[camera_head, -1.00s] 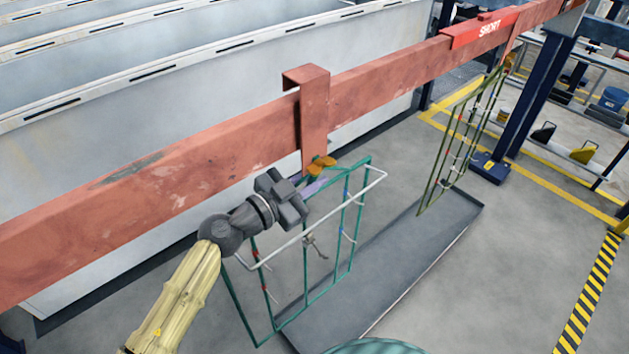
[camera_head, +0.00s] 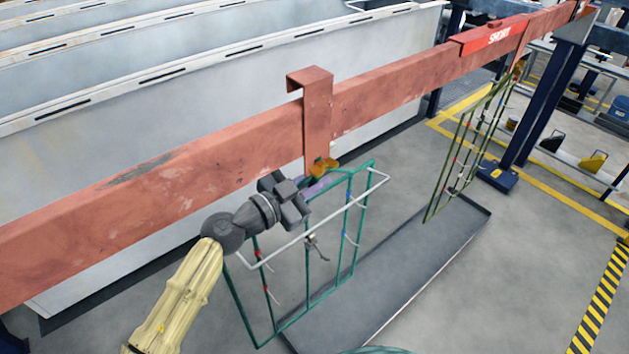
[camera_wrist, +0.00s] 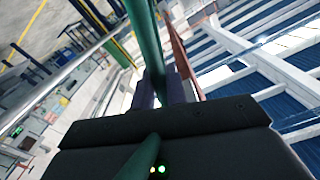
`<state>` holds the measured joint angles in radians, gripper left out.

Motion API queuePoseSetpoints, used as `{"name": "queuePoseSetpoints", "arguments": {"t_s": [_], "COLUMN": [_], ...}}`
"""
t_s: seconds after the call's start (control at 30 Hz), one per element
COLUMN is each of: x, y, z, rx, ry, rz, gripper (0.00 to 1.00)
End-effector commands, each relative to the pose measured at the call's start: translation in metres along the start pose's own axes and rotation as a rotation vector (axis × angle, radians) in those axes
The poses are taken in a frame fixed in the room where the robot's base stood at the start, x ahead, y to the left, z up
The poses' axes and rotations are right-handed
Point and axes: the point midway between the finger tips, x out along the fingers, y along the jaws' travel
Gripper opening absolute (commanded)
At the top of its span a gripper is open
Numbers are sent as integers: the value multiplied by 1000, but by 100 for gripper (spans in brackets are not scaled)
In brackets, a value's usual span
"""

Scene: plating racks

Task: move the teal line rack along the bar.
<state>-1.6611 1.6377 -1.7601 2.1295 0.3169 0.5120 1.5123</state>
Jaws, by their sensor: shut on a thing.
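The teal line rack (camera_head: 241,308) is a thin teal wire frame below the red bar (camera_head: 225,150). Its flat red-brown hook (camera_head: 317,120) sits over the bar, with an orange piece at its lower end. My gripper (camera_head: 314,186) is at the upper part of the rack, just below the hook. In the wrist view, its purple fingers (camera_wrist: 162,92) are shut on a teal tube of the rack (camera_wrist: 146,40). The grip is partly hidden in the head view by my wrist. A white rail crosses in front of the rack.
A red SHORT sign (camera_head: 494,37) is on the bar farther right. An olive-green rack (camera_head: 436,190) hangs beyond it. A long grey tray (camera_head: 410,262) lies on the floor below. Pale tanks (camera_head: 90,190) stand behind the bar; a dark blue post (camera_head: 540,105) stands at right.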

Motion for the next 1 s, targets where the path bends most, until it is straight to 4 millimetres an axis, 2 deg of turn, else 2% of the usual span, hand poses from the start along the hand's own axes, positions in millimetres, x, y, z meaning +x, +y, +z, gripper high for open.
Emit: {"name": "queuePoseSetpoints", "arguments": {"t_s": [0.37, 1.0], "x": [0, 0], "y": [-2, 4], "z": [-4, 13], "rx": [6, 6], "ry": [4, 4], "rz": [-5, -5], "gripper": [0, 0]}}
